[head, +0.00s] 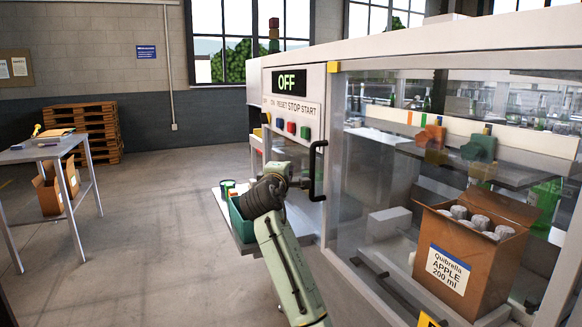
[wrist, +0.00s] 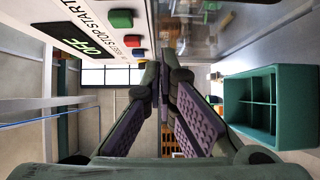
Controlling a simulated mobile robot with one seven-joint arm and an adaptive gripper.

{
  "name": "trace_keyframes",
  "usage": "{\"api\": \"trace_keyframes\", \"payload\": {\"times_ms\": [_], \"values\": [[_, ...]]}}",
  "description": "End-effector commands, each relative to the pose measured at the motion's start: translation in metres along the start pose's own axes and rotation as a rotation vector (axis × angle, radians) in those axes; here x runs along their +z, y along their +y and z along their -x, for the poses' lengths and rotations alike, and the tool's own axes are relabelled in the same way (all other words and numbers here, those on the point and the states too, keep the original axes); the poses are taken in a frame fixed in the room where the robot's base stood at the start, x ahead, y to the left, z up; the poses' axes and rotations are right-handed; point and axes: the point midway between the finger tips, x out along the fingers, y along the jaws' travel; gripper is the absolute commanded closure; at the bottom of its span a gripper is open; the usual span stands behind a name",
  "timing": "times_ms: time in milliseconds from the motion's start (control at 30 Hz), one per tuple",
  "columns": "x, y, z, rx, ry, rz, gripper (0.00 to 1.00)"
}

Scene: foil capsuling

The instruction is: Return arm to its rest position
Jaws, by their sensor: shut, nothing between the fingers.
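My arm reaches up from the bottom of the head view to the front of the machine. My gripper (head: 300,183) is beside the black door handle (head: 314,172); from this angle I cannot tell whether they touch. In the wrist view the two purple-padded fingers of my gripper (wrist: 164,75) come together at the tips, with nothing seen between them. The control panel above shows a display (head: 292,81) reading OFF, with coloured buttons (head: 291,127) below it.
The machine's clear door (head: 370,150) is beside my gripper. A green divided bin (head: 241,222) is close below and left of it. A carton of capped bottles (head: 455,265) is at the right. A table (head: 45,150) and pallets (head: 85,128) are far left; the floor between is clear.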

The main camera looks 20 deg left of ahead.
Motion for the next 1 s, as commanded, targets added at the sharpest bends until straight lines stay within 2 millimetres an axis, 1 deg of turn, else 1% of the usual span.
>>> {"api": "trace_keyframes", "payload": {"times_ms": [33, 100, 200, 300, 400, 500, 667, 700, 767, 867, 900, 967, 1000], "values": [[-0.008, -0.005, 0.016, 0.009, 0.007, -0.002, 1.0], [-0.015, -0.004, 0.032, 0.008, 0.008, -0.002, 1.0], [-0.022, -0.003, 0.053, 0.008, 0.007, -0.002, 1.0], [-0.028, -0.003, 0.069, 0.008, 0.006, -0.002, 1.0], [-0.033, -0.001, 0.08, 0.007, 0.006, -0.002, 1.0], [-0.035, -0.001, 0.087, 0.006, 0.006, -0.001, 1.0], [-0.036, 0.0, 0.09, 0.005, 0.005, -0.001, 1.0], [-0.042, 0.001, 0.092, 0.012, 0.02, -0.01, 1.0], [-0.056, 0.004, 0.1, 0.032, 0.062, -0.04, 1.0], [-0.097, 0.013, 0.127, 0.09, 0.196, -0.142, 1.0], [-0.118, 0.019, 0.144, 0.118, 0.27, -0.2, 1.0], [-0.148, 0.03, 0.176, 0.162, 0.392, -0.301, 1.0], [-0.167, 0.039, 0.2, 0.188, 0.48, -0.376, 1.0]]}}
